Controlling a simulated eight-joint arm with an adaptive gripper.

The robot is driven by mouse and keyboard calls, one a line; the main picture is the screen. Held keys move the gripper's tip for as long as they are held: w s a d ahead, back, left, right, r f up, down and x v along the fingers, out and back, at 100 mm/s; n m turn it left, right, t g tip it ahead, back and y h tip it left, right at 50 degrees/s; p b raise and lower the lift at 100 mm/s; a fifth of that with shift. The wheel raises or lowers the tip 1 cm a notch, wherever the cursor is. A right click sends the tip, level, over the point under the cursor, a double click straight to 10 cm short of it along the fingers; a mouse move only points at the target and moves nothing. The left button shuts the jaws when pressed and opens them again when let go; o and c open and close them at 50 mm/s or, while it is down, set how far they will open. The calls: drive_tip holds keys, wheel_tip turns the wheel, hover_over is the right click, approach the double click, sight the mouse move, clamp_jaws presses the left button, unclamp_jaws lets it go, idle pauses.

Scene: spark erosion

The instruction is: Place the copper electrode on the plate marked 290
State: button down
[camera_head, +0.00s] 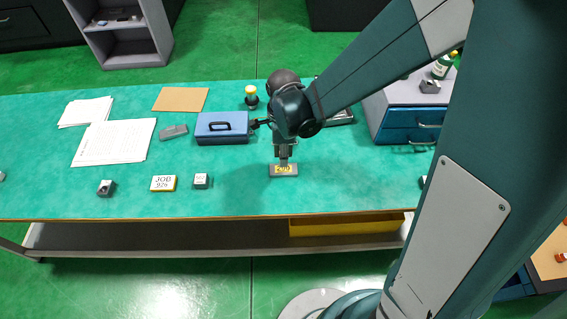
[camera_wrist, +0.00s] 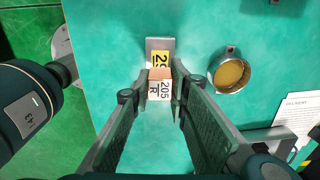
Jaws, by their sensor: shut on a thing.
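My gripper (camera_wrist: 160,98) is shut on the copper electrode (camera_wrist: 160,74), a small block with a copper-brown face and a white label reading 205 R. The plate (camera_wrist: 160,43) is grey with a yellow label; "29" shows in the wrist view and the held block covers the rest. In the head view my gripper (camera_head: 284,154) is over the plate (camera_head: 283,174) near the table's front, and the electrode is hard to make out. The block overlaps the plate's near part in the wrist view. I cannot tell whether they touch.
A blue box with a handle (camera_head: 222,129) stands left of my gripper. Small grey blocks (camera_head: 201,181) (camera_head: 106,188) and a 300-marked plate (camera_head: 163,184) lie to the left. A round cup (camera_wrist: 229,74) is close right of the plate in the wrist view.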

sight(283, 169)
drive_tip(key=shift+f, duration=0.15)
drive_tip(key=shift+f+b, duration=0.5)
drive_tip(key=shift+f, duration=1.45)
drive_tip(key=shift+f, duration=0.1)
drive_tip(key=c, duration=2.2)
unclamp_jaws()
drive_tip(key=shift+r+p, duration=1.2)
drive_tip(key=shift+r, duration=4.9)
drive_tip(key=shift+d+r, duration=0.1)
